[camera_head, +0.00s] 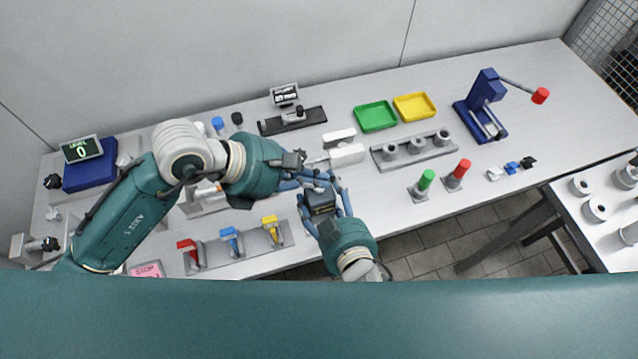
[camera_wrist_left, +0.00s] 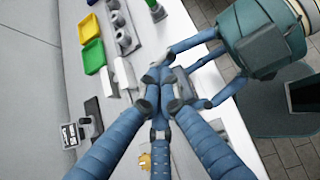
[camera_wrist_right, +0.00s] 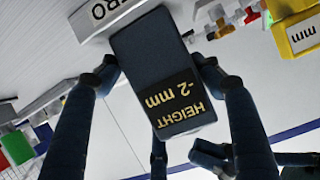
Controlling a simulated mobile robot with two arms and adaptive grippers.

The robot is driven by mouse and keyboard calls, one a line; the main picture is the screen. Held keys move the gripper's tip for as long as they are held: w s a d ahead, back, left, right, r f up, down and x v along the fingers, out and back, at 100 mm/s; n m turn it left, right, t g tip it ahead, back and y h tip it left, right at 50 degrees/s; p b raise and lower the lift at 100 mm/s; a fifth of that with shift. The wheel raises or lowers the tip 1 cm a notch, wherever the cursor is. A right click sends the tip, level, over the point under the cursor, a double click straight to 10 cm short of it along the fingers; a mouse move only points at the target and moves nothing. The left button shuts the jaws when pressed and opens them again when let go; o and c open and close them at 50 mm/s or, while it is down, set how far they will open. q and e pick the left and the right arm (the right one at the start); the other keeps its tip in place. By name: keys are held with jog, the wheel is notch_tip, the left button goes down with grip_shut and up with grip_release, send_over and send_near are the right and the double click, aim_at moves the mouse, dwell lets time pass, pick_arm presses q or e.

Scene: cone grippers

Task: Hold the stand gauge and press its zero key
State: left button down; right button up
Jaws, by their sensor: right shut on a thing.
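The stand gauge (camera_wrist_right: 155,65) is a dark block whose display reads "HEIGHT -2 mm", upside down in the right wrist view. My right gripper (camera_wrist_right: 158,75) is shut on it, with fingers on both sides. In the head view the gauge (camera_head: 320,201) is held above the bench's front edge. My left gripper (camera_head: 318,178) is close beside it; its fingertips (camera_wrist_left: 158,88) come together in the left wrist view with nothing seen between them. A grey block lettered "ERO" (camera_wrist_right: 108,12) shows past the gauge's end in the right wrist view, its first letter cut off.
White blocks (camera_head: 347,155) lie on the bench behind the grippers. Green (camera_head: 375,116) and yellow (camera_head: 414,106) trays stand further back. A rack (camera_head: 240,247) with red, blue and yellow pieces is at the front left. A blue press (camera_head: 482,108) stands at the right.

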aim_at(316, 190)
pick_arm(q)
jog(key=shift+f, duration=0.45)
jog(key=shift+f, duration=0.4)
dwell(0.8)
jog(key=shift+r, duration=0.1)
pick_arm(e)
jog(key=shift+r, duration=0.1)
pick_arm(q)
jog(key=shift+r, duration=0.75)
jog(key=shift+r, duration=2.5)
